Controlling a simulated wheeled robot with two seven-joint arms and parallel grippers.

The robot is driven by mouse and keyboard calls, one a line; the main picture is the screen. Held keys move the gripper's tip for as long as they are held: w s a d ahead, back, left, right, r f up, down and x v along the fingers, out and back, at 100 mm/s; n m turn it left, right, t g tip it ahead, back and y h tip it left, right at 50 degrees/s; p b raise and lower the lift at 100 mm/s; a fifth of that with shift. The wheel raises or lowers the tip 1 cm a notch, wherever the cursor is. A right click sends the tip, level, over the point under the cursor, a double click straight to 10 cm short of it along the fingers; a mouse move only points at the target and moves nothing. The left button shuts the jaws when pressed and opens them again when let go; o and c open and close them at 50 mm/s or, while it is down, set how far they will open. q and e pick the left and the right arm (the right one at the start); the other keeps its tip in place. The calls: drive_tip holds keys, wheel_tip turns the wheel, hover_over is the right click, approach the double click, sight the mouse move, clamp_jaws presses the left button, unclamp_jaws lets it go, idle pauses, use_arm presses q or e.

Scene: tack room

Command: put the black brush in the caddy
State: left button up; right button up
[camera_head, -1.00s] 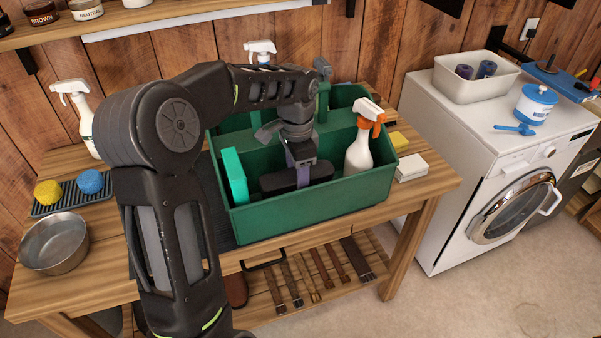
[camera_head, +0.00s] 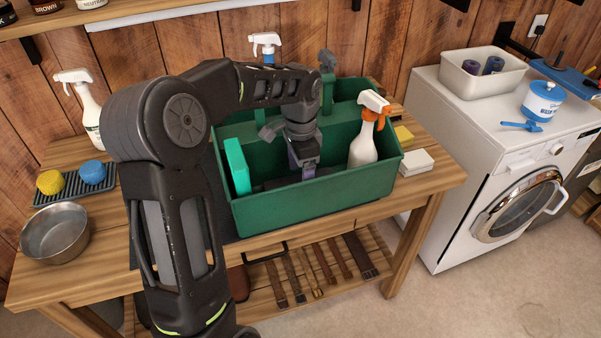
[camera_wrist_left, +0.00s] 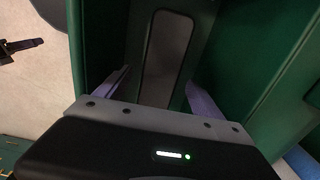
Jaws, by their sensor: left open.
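The green caddy (camera_head: 310,204) stands on the wooden table. The black brush (camera_wrist_left: 165,50) lies low inside its front compartment; in the head view the caddy's front wall and my gripper hide most of it. My left gripper (camera_head: 303,171) reaches down into that compartment from above. In the left wrist view its purple-grey fingers (camera_wrist_left: 162,90) are apart, one on each side of the brush, with the brush between them. My right gripper is not in view.
The caddy also holds a teal block (camera_head: 237,166) at the left and an orange-and-white spray bottle (camera_head: 363,146) at the right. A white box (camera_head: 416,162) and a yellow sponge (camera_head: 403,134) lie right of it. A metal bowl (camera_head: 56,233) stands at the table's left.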

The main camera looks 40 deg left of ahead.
use_arm(q)
wheel_tip(320, 180, up, 8)
drive_tip(key=shift+b, duration=0.3)
idle(0.3)
drive_tip(key=shift+f, duration=0.1)
idle(0.3)
